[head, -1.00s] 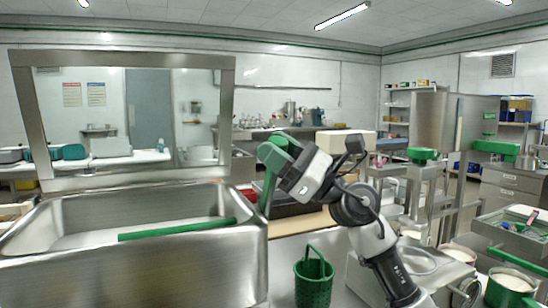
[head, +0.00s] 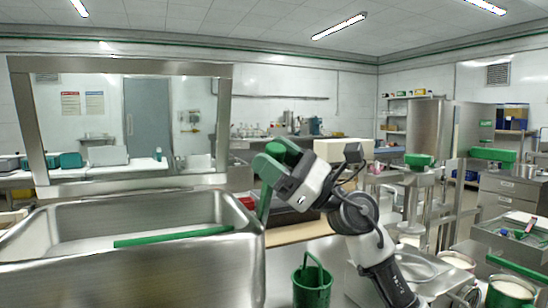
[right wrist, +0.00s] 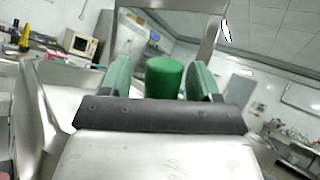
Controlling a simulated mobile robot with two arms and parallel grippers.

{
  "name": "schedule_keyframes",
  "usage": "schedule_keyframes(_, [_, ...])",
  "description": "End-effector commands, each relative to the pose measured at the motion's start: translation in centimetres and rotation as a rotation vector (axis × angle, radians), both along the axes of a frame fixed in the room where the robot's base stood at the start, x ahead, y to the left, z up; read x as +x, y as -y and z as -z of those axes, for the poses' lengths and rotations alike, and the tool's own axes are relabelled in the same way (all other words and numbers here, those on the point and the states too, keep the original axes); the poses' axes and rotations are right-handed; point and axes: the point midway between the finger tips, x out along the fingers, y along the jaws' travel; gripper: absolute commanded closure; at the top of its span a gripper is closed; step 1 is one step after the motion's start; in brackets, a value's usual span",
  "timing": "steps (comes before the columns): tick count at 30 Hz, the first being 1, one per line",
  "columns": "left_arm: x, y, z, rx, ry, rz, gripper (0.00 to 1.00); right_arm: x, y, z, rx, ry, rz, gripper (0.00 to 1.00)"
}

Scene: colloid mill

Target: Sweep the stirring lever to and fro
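A green cylindrical knob (right wrist: 164,78) stands between the two green fingers of my right gripper (right wrist: 160,80) in the right wrist view. A narrow gap shows on each side of it, so the fingers look open around or in front of it. In the head view the right gripper (head: 268,172) is at the right end of the steel trough, with the knob (head: 283,150) at its fingers. I cannot tell whether they touch, and the knob's lower part is hidden. A long green bar (head: 175,236) lies across the inside of the trough. My left gripper is out of view.
The steel trough (head: 252,262) fills the lower left, with an upright steel frame (head: 120,68) behind it. Benches and a steel column (head: 425,125) stand to the right.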

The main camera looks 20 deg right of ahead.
Motion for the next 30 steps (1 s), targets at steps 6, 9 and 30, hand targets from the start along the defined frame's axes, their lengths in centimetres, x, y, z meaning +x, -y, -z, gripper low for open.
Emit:
schedule_keyframes(6, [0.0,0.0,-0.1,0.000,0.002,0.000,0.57,0.0,0.0,-0.3,0.002,0.000,0.000,0.38])
schedule_keyframes(9, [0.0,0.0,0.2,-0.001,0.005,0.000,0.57,0.0,0.1,-1.2,0.002,0.001,0.000,0.38])
schedule_keyframes(30, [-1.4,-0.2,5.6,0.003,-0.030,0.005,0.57,-7.9,6.5,-10.1,0.000,0.002,0.003,0.38])
